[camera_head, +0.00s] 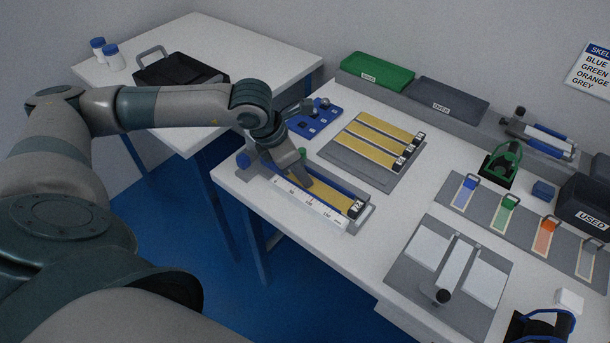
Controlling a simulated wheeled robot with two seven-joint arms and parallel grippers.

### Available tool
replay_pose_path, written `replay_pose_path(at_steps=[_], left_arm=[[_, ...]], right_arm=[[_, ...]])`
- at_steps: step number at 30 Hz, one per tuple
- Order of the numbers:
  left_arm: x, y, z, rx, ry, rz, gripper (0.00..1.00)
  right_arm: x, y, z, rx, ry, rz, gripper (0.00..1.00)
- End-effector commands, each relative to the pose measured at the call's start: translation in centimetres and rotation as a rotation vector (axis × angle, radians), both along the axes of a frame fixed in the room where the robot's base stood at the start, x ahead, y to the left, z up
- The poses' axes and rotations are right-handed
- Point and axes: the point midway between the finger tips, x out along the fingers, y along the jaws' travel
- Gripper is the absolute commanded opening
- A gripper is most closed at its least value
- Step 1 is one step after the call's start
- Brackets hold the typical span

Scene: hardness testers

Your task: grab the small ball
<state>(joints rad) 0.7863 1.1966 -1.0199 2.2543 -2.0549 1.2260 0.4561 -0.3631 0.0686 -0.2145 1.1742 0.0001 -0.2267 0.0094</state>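My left gripper (302,176) points down over a long tester (335,200) with a yellow strip and a white numbered scale, near the table's left edge. The wrist hides part of the tester, and I cannot tell whether the fingers are open or shut. I cannot make out a separate small ball for certain. My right gripper is not in view.
A grey board with yellow strips (350,160) lies behind the tester. To the right are a grey plate with white pads (481,283) and a rack of coloured strips (468,186). Green (377,71) and grey (447,98) boxes line the back. A black case (180,72) sits on the far-left table.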

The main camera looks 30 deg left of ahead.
Motion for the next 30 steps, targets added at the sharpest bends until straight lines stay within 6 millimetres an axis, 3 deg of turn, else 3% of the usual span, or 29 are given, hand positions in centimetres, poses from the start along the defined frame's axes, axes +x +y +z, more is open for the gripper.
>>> replay_pose_path(at_steps=[8, 12, 23, 30], left_arm=[[0.0, 0.0, 0.0, 0.0, 0.0, 0.0, 0.26], [0.0, 0.0, 0.0, 0.0, 0.0, 0.0, 0.0], [0.0, 0.0, 0.2, 0.0, -0.001, 0.0, 0.0], [0.1, 0.0, 1.7, 0.0, -0.004, 0.001, 0.0]], right_arm=[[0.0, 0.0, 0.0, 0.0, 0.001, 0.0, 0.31], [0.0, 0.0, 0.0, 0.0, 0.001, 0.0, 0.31], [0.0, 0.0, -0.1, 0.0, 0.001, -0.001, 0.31], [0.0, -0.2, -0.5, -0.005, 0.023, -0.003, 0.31]])
